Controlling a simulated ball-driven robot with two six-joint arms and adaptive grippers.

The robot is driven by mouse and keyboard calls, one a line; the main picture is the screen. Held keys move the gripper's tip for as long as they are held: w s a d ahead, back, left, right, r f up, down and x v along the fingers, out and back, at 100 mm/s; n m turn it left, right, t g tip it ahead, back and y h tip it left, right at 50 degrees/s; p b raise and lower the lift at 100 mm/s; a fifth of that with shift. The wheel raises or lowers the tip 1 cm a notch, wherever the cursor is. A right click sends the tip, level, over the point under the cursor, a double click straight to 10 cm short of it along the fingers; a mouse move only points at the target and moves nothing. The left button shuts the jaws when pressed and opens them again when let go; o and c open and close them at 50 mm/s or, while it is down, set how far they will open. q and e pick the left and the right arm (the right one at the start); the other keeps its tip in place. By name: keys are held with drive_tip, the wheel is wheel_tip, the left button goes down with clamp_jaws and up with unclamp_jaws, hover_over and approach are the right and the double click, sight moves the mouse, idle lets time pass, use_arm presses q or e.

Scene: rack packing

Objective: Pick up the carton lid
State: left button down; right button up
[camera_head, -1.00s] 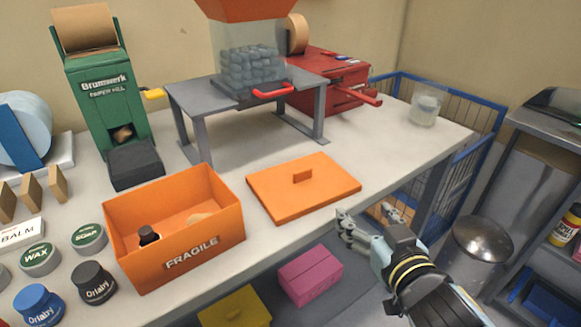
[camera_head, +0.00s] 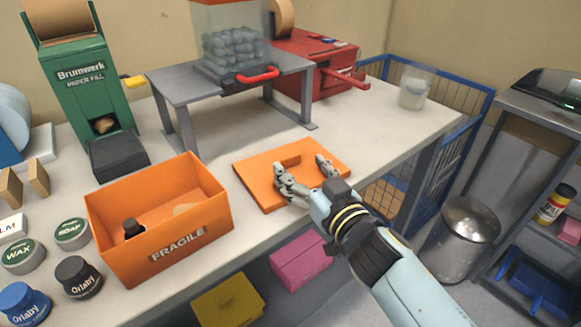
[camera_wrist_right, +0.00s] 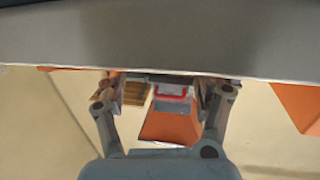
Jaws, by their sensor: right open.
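The carton lid (camera_head: 262,176) is a flat orange panel with a small raised handle (camera_head: 291,161). It lies on the table to the right of the orange carton (camera_head: 120,214) marked FRAGILE. My right gripper (camera_head: 305,172) is open over the right part of the lid, its fingers spread near the handle. I cannot tell whether they touch the lid. In the right wrist view the open fingers (camera_wrist_right: 163,95) stand on either side of an orange surface (camera_wrist_right: 170,127). My left gripper is not in view.
The carton holds a dark-capped jar (camera_head: 133,229). A grey stand (camera_head: 190,88) with a clear dispenser is behind the lid. A red box (camera_head: 315,70) and a glass jar (camera_head: 415,88) stand farther back. Jars and tins line the left. The table is clear right of the lid.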

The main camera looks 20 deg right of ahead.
sight(292, 158)
drive_tip(key=w, duration=0.3)
drive_tip(key=w+b, duration=0.1)
drive_tip(key=w, duration=0.1)
drive_tip(key=shift+a+f, duration=0.15)
drive_tip(key=shift+a, duration=0.2)
drive_tip(key=c, duration=1.3)
